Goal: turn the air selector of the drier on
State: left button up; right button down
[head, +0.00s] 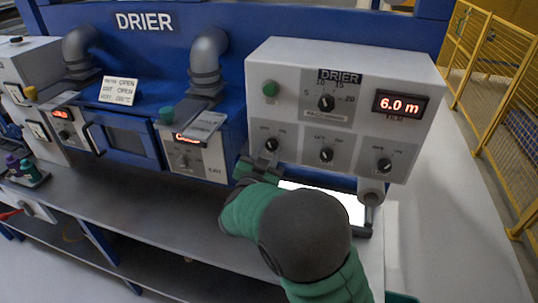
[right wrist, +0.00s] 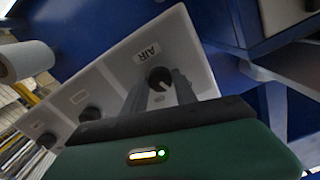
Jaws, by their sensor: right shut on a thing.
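The air selector (head: 271,145) is the left one of the lower row of black knobs on the white drier control box (head: 410,60). In the right wrist view the knob (right wrist: 160,76) sits on a panel with the label AIR (right wrist: 147,53). My right gripper (head: 262,163) reaches up to it from below, with its fingers at the knob. In the right wrist view the two grey fingers (right wrist: 161,88) are on either side of the knob, shut on it. The knob's pointer is partly hidden, so its setting is hard to read. My left gripper is not in view.
Two more knobs, one in the middle (head: 326,155) and one at the right (head: 384,165), share the row. Above are a larger dial (head: 326,103), a green button (head: 270,89) and a red display (head: 401,105). A bright panel (head: 345,204) and a roller end (head: 371,193) lie below the box.

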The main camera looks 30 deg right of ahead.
jog(key=m+b, duration=0.7)
jog(key=b, duration=0.1)
jog(key=shift+f+m, duration=0.15)
jog(key=shift+m, duration=0.25)
jog(key=shift+r+m+b, duration=0.2)
jog(key=shift+m+b, duration=1)
jog(key=shift+b, duration=0.3)
jog(key=c, duration=1)
grip_release()
jog(key=shift+w, duration=0.1)
jog(key=v, duration=1.6)
jog(key=shift+s+a, duration=0.2)
jog(key=shift+a, duration=0.15)
